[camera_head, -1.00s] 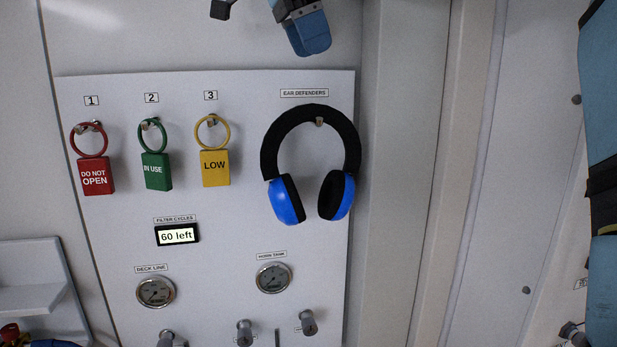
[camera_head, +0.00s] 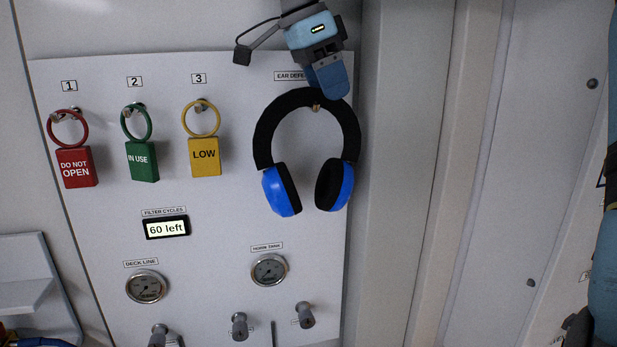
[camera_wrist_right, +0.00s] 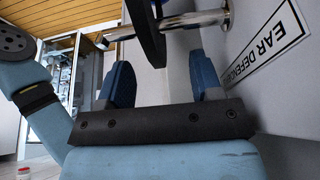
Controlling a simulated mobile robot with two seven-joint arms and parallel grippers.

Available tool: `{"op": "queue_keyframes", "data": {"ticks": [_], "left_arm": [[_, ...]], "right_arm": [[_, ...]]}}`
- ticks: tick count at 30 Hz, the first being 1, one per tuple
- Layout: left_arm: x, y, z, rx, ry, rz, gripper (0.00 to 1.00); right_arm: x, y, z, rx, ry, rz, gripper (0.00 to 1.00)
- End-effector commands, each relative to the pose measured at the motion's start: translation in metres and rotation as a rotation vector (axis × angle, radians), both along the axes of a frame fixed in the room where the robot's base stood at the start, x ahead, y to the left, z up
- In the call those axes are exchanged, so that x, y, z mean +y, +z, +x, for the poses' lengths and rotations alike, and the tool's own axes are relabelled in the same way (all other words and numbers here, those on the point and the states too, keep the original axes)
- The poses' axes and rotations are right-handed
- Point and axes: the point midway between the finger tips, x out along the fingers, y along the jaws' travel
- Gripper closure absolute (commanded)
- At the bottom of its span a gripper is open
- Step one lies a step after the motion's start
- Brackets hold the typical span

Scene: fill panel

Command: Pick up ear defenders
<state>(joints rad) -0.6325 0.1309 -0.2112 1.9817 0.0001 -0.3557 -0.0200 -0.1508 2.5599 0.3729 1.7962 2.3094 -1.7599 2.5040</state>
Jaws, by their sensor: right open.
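The ear defenders (camera_head: 309,100), a black headband with blue ear cups, hang on a peg (camera_head: 316,107) on the white panel in the head view. My right gripper (camera_head: 330,85) is at the top of the headband, in front of the panel and partly over the "EAR DEFENDERS" label. In the right wrist view its two blue fingers (camera_wrist_right: 163,82) stand apart with empty space between them. The dark headband (camera_wrist_right: 146,30) and the metal peg (camera_wrist_right: 190,19) are just beyond the fingertips. My left gripper is not in view.
Red (camera_head: 76,167), green (camera_head: 142,161) and yellow (camera_head: 205,156) tags hang on pegs to the left. A display (camera_head: 166,228), gauges (camera_head: 269,270) and knobs (camera_head: 304,315) are lower down. A wall post (camera_head: 400,180) stands right of the panel.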

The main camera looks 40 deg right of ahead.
Motion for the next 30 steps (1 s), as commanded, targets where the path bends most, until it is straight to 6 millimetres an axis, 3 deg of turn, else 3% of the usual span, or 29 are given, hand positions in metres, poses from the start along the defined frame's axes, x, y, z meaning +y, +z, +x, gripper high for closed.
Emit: {"op": "queue_keyframes", "data": {"ticks": [4, 9, 16, 17, 24, 30], "left_arm": [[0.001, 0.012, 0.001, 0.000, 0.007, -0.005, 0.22], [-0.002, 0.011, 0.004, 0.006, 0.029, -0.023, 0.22], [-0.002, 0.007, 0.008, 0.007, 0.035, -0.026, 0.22], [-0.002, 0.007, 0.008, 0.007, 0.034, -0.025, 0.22], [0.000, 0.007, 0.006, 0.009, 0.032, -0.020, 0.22], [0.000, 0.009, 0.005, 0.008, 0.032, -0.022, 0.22]], "right_arm": [[-0.009, -0.018, -0.004, 0.003, 0.000, -0.002, 0.40], [-0.015, -0.037, -0.007, 0.001, 0.000, 0.000, 0.40], [-0.016, -0.040, -0.007, 0.000, 0.000, 0.000, 0.40], [-0.016, -0.040, -0.007, 0.000, 0.000, 0.000, 0.43], [-0.016, -0.039, -0.007, 0.000, 0.000, 0.000, 0.98], [-0.015, -0.039, -0.007, -0.001, 0.000, 0.000, 1.00]]}}
